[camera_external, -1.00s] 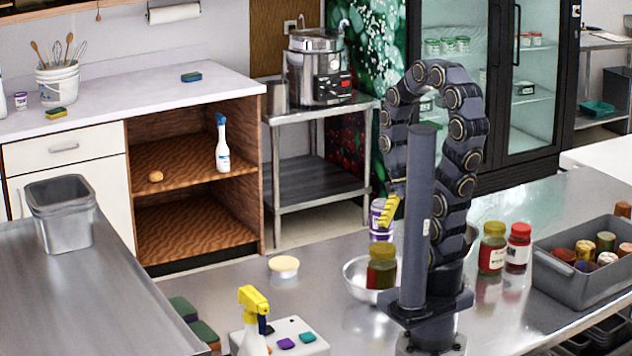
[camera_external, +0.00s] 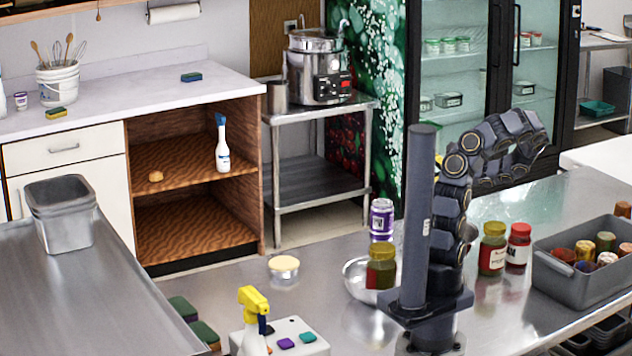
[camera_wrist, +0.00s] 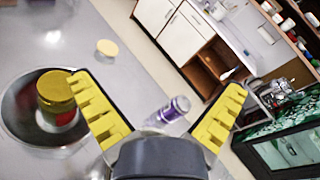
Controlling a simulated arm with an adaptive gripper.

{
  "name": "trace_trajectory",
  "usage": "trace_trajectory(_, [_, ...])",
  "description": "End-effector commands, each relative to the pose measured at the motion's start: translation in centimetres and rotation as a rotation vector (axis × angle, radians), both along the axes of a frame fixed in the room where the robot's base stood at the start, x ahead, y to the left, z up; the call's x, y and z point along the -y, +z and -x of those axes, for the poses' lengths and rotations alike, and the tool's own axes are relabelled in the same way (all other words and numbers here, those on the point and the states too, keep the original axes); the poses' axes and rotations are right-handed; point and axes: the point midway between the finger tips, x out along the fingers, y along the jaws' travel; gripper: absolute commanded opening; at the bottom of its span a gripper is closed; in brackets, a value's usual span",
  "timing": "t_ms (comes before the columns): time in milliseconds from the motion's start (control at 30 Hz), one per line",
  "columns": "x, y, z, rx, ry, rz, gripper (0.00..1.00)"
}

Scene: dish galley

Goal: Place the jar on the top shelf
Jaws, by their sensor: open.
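The wooden cabinet has an upper shelf (camera_external: 185,158) holding a spray bottle (camera_external: 222,145).
Another yellow-lidded jar (camera_external: 492,249) and a red-lidded jar (camera_external: 518,246) stand right of my arm, near a grey crate (camera_external: 575,275) of jars. A pale-lidded tub (camera_external: 284,267) stands left of the bowl. A glass-door fridge (camera_external: 500,100) stands behind.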

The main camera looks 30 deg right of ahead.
Motion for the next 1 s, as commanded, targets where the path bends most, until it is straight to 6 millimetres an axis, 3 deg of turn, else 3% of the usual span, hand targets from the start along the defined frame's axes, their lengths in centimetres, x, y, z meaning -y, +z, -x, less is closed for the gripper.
trace_trajectory(33, [4.3,-1.5,1.1,-0.004,-0.161,-0.098,1.00])
trace_trajectory(100, [9.3,-3.4,3.1,-0.003,-0.357,-0.211,1.00])
trace_trajectory(200, [14.9,-6.1,6.7,0.002,-0.591,-0.341,1.00])
trace_trajectory(300, [18.2,-8.3,10.0,0.008,-0.751,-0.436,1.00])
trace_trajectory(400, [19.7,-9.6,12.0,0.013,-0.835,-0.484,1.00])
trace_trajectory(500, [20.2,-10.6,12.7,0.013,-0.866,-0.503,1.00])
trace_trajectory(800, [20.1,-14.7,12.5,0.011,-0.861,-0.500,1.00])
trace_trajectory(1000, [20.1,-16.1,12.5,0.012,-0.861,-0.498,1.00])
